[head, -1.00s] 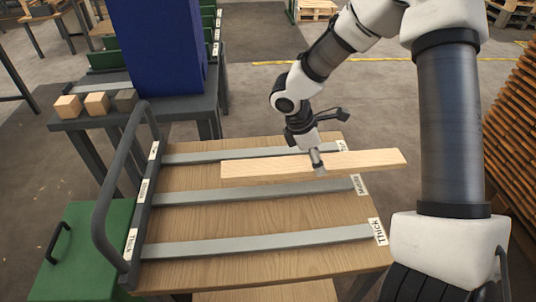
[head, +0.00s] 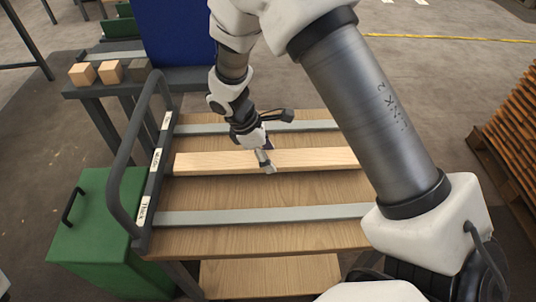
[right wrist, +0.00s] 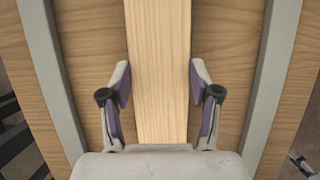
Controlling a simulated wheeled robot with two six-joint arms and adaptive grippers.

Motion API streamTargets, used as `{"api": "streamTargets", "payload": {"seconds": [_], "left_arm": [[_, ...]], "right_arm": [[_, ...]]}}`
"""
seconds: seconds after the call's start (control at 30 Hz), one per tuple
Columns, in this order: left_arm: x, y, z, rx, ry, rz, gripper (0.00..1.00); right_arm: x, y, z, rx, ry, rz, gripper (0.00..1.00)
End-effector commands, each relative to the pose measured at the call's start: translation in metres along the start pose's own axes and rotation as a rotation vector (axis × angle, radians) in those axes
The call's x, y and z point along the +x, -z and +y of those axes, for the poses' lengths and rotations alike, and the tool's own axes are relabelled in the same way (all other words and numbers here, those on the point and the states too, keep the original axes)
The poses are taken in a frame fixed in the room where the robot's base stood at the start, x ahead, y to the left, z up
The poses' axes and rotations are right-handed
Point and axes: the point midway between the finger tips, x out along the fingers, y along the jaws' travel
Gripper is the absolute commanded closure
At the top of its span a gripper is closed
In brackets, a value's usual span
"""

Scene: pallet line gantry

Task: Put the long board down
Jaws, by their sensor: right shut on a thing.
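The long pale board (head: 205,162) lies level along the middle of the wooden table top (head: 290,240), over the place of the middle grey rail, which it hides. Its left end is close to the dark end bar of the table. I cannot tell if it touches the rail or hovers just above it. My right gripper (head: 266,166) is shut across the board near its middle. In the right wrist view, the board (right wrist: 160,70) runs between the two fingers (right wrist: 160,88), one on each side. My left gripper is not in view.
Grey rails run on the far side (head: 195,129) and near side (head: 270,216) of the board. A dark curved handle (head: 120,170) rises at the table's left end. A green box (head: 95,235) stands at left; small wooden blocks (head: 82,73) sit on a bench behind.

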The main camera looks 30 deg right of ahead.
Motion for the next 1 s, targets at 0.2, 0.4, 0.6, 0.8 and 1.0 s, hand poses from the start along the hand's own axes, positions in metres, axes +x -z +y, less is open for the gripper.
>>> {"api": "streamTargets", "payload": {"seconds": [0.2, 0.4, 0.6, 0.8, 1.0], "left_arm": [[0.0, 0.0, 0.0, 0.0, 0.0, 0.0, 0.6], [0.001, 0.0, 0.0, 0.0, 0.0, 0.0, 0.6], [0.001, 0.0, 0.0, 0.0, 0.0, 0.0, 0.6], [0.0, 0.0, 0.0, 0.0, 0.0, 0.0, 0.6], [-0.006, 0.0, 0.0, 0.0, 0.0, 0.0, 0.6]], "right_arm": [[0.003, 0.001, 0.001, 0.001, -0.002, 0.001, 0.85], [0.006, 0.002, 0.001, 0.001, -0.002, 0.001, 0.2], [0.006, 0.002, 0.001, 0.001, -0.002, 0.001, 0.13], [0.002, 0.001, 0.001, 0.001, -0.002, 0.002, 0.13], [-0.034, 0.0, 0.002, 0.002, -0.008, 0.003, 0.13]]}}
